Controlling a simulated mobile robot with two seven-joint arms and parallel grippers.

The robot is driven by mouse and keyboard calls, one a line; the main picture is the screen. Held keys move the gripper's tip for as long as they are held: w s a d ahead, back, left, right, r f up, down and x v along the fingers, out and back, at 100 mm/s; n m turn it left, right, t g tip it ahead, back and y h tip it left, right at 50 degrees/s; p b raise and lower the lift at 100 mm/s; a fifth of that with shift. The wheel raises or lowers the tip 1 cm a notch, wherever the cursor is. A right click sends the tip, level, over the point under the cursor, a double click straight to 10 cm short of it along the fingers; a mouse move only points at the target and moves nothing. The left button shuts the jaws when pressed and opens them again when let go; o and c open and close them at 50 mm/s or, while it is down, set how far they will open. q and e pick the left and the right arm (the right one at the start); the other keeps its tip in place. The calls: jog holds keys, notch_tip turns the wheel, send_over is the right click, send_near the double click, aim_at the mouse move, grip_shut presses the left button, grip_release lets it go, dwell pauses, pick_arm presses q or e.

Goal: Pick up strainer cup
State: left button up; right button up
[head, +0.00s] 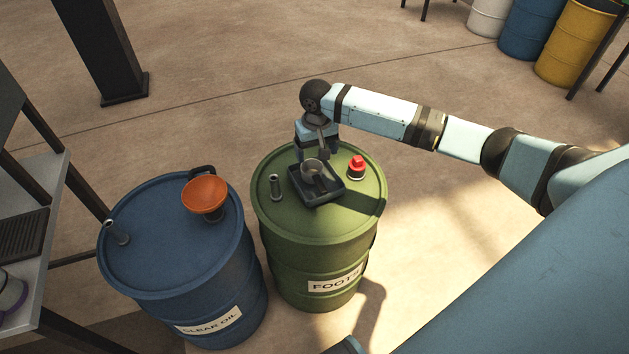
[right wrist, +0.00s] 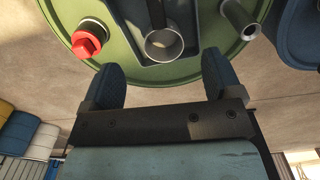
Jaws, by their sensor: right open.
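The strainer cup (head: 312,168) is a small grey metal cup in a black tray (head: 326,194) on top of the green drum (head: 300,230). It also shows in the right wrist view (right wrist: 164,45), its round rim facing the camera and a narrow dark bar beside it. My right gripper (head: 314,153) is above the back side of the cup. In the right wrist view my right gripper (right wrist: 165,78) has its two dark fingers wide apart, with the cup between and beyond them. Nothing is held. My left gripper is not in view.
A red cap (head: 356,166) and a short metal pipe (head: 276,187) stand on the green drum on either side of the tray. A blue drum (head: 170,250) with an orange funnel (head: 204,196) stands close to the left. A shelf stands farther left. Open floor lies behind.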

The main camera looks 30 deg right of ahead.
aim_at(316, 176)
notch_tip(316, 176, down, 6)
jog(key=shift+f+b, duration=0.15)
jog(key=shift+b, duration=0.4)
jog(key=f, duration=0.1)
jog(key=f+b, duration=0.1)
jog(key=f, duration=0.1)
jog(key=f+b, duration=0.1)
jog(key=f, duration=0.1)
jog(key=shift+w+d+f, duration=0.1)
jog(key=shift+w+d, duration=0.05)
jog(key=shift+w, duration=0.15)
jog(key=c, duration=1)
